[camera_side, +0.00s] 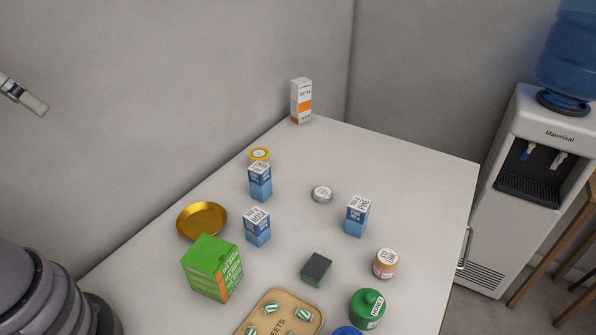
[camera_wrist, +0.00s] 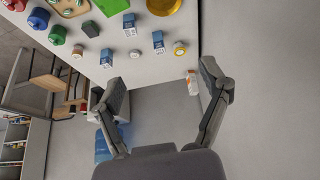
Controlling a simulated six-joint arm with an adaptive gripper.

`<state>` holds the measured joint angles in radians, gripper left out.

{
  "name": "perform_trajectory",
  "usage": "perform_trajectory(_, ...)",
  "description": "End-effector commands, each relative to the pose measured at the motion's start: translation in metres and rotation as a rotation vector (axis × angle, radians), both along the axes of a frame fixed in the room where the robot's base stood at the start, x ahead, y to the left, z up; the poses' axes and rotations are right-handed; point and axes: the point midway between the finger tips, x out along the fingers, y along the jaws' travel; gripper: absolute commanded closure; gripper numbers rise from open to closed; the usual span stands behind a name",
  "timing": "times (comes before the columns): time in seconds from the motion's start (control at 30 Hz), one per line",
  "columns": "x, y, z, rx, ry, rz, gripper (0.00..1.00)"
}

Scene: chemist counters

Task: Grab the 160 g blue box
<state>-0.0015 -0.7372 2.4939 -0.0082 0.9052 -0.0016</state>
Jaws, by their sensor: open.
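Three blue-and-white boxes stand upright on the white counter. In the side view, one (camera_side: 260,185) is by the yellow-lidded tin, one (camera_side: 257,230) is nearer the green box, and one (camera_side: 357,218) stands apart on the right. In the wrist view they show near the top: by the yellow tin (camera_wrist: 158,43), nearer the gold dish (camera_wrist: 130,26), and on the left (camera_wrist: 106,58). Their weight print is too small to read. My gripper (camera_wrist: 162,86) is open and empty, its fingers wide apart, away from all boxes. Only part of it shows at the side view's upper left edge.
Around the boxes are a yellow-lidded tin (camera_side: 259,155), a silver tin (camera_side: 322,194), a gold dish (camera_side: 202,220), a green box (camera_side: 212,270) and a dark-topped box (camera_side: 317,268). A white-orange box (camera_side: 301,102) stands at the back corner, near walls. A water cooler (camera_side: 520,190) is at right.

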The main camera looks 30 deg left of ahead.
Motion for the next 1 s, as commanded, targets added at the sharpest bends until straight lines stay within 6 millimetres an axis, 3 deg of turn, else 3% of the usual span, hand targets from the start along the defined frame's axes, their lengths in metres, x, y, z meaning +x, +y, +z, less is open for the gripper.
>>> perform_trajectory(0.17, 0.022, -0.012, -0.006, -0.104, 0.163, 0.058, 0.24)
perform_trajectory(0.37, 0.071, -0.037, -0.026, -0.328, 0.480, 0.188, 0.24)
perform_trajectory(0.57, 0.127, -0.060, -0.060, -0.565, 0.790, 0.336, 0.24)
perform_trajectory(0.77, 0.182, -0.076, -0.112, -0.811, 1.081, 0.494, 0.24)
perform_trajectory(1.0, 0.236, -0.083, -0.199, -1.129, 1.392, 0.689, 0.24)
